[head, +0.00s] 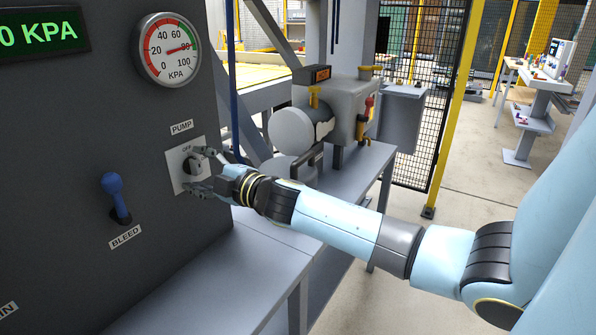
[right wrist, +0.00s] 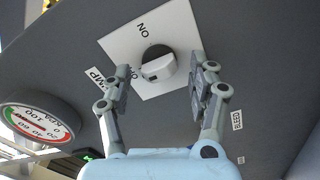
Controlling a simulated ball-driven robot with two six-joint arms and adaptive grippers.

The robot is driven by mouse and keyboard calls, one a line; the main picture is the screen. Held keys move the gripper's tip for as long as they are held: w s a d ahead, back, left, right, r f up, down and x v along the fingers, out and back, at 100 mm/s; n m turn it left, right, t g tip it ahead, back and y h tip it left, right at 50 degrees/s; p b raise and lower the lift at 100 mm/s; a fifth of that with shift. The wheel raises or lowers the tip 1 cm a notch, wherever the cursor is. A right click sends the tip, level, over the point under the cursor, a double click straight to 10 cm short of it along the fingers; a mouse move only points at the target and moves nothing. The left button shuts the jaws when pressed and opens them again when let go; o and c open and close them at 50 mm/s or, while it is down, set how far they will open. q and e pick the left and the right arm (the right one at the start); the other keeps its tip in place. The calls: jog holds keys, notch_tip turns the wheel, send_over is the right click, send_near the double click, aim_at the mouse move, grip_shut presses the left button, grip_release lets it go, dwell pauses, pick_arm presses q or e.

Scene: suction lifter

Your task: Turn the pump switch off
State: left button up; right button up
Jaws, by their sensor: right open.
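The pump switch (head: 194,163) is a dark rotary knob on a white square plate (head: 175,157) below the PUMP label (head: 182,127). The right wrist view shows the knob (right wrist: 158,66) with a pale grey front; I cannot tell for sure which mark it points to. ON is printed at one side of the plate, and OFF is partly hidden behind a finger. My right gripper (head: 205,170) is open, with one finger on each side of the knob. The fingers (right wrist: 160,80) look apart from it in the right wrist view. My left gripper is out of view.
A blue BLEED lever (head: 115,196) stands on the same dark panel, left of the switch. The pressure gauge (head: 167,50) above reads about 80 KPA. A grey bench (head: 220,265) lies below, and a pump machine (head: 325,120) stands to the right.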

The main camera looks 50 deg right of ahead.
jog(key=m+p, duration=0.1)
jog(key=m, duration=0.5)
jog(key=shift+r, duration=0.2)
jog(key=m, duration=0.3)
jog(key=shift+d+m, duration=0.1)
jog(key=shift+m, duration=0.3)
jog(key=m, duration=0.3)
jog(key=shift+d, duration=0.1)
jog(key=s+b, duration=0.1)
jog(key=s+f+b, duration=0.1)
jog(key=s, duration=0.1)
jog(key=shift+d+b, duration=0.15)
jog(key=shift+b, duration=0.15)
jog(key=b, duration=0.9)
send_near(201, 170)
jog(key=s, duration=0.2)
jog(key=s+f+m+g+h, duration=0.1)
jog(key=s+f+g, duration=0.4)
jog(key=f, duration=0.6)
jog(key=s+f+m+g+h, duration=0.1)
jog(key=s+f+g+h, duration=0.3)
jog(key=s+f, duration=0.5)
jog(key=shift+s+f+m+g+b, duration=0.15)
jog(key=shift+f+m+g+b, duration=0.25)
jog(key=shift+f+g, duration=1)
